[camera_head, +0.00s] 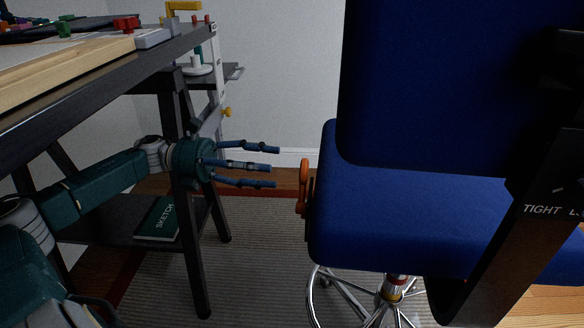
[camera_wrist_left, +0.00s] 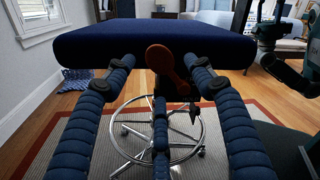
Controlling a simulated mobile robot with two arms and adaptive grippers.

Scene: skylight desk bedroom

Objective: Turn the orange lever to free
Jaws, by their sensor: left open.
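The orange lever (camera_head: 304,188) sits upright at the left edge of a blue chair seat (camera_head: 420,215). In the left wrist view the orange lever (camera_wrist_left: 166,64) hangs below the front of the seat, partly behind my middle finger. My left gripper (camera_head: 268,167) points right towards the lever, its blue fingers spread and empty. A gap shows between the fingertips and the lever in the head view. My right gripper cannot be made out in either view.
A dark desk (camera_head: 95,88) stands over my left arm, and its leg (camera_head: 190,250) is close beside my wrist. A sketchbook (camera_head: 158,218) lies on the low shelf. A striped rug (camera_head: 255,270) covers the floor.

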